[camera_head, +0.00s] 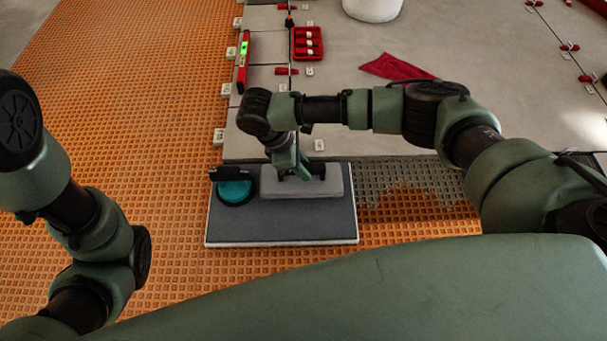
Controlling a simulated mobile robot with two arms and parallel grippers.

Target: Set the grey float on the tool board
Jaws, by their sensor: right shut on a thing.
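The grey float (330,184) is a light grey block in the upper right part of the tool board (280,222), a dark grey panel with a pale edge. My right gripper (293,174) reaches down from above and is shut on the float. The float looks level and within the board's outline; I cannot tell whether it touches the board or hangs just above it. The gripper hides the float's middle. My left arm shows at the left, but its gripper is not in view.
A teal round tool with a black handle (235,191) is on the board's upper left. Beyond are grey tiles (340,146), a red level (243,62), a red tray (307,43), a red cloth (397,67) and a white bucket (372,8). Orange matting (150,110) lies left.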

